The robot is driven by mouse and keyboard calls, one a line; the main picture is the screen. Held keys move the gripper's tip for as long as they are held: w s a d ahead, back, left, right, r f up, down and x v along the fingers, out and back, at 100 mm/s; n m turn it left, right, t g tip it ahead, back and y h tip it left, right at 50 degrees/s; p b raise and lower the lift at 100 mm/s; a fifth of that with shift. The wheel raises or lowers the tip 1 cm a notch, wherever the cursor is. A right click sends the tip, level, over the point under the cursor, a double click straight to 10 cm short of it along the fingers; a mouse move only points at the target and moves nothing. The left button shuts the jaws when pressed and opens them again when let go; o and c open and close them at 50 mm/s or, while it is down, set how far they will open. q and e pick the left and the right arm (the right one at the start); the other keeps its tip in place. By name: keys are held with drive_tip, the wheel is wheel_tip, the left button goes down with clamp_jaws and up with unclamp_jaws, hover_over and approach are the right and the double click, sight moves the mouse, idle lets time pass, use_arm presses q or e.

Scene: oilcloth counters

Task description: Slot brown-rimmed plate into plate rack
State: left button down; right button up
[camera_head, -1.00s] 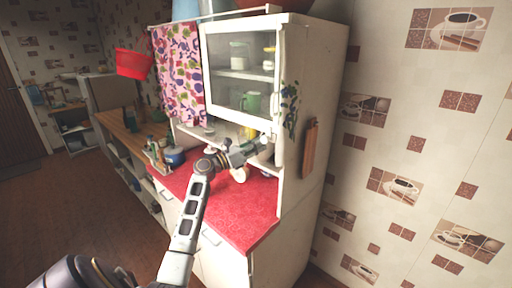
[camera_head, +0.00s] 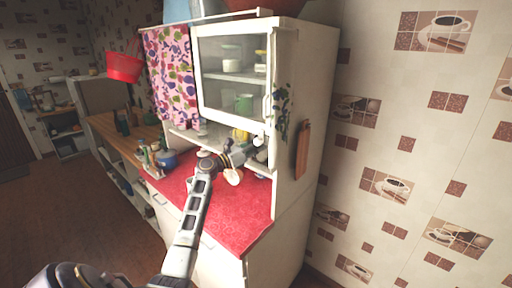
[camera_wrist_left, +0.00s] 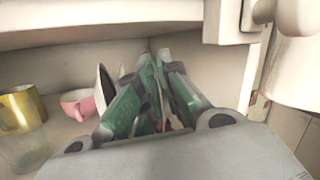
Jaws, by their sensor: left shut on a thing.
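My left gripper (camera_wrist_left: 160,100) reaches into the open space under the cupboard's glass door; in the head view (camera_head: 238,152) it is small and partly covered by my wrist. Its green-padded fingers are close together on something thin, mostly hidden between them, which I take to be the brown-rimmed plate. A pale, dark-edged round piece (camera_wrist_left: 105,85) shows just left of the fingers; I cannot tell whether it is part of the held plate. In the head view, a white round object (camera_head: 233,177) shows below the gripper. I cannot make out the plate rack. My right gripper is not in view.
A pink cup (camera_wrist_left: 78,104) and a yellow mug (camera_wrist_left: 20,108) stand left of the fingers. The shelf edge (camera_wrist_left: 110,18) runs just above. The red countertop (camera_head: 228,215) is clear in front. Jars and a blue pot (camera_head: 166,160) stand at its left end.

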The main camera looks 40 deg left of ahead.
use_arm(q)
drive_tip(key=shift+w+d, duration=0.1)
drive_tip(key=shift+w, duration=1.5)
drive_tip(key=shift+f+b, duration=0.35)
drive_tip(key=shift+f, duration=0.35)
drive_tip(key=shift+w+f, duration=0.1)
drive_tip(key=c, duration=1.5)
unclamp_jaws()
drive_tip(key=shift+d, duration=0.1)
drive_tip(key=shift+s, duration=0.2)
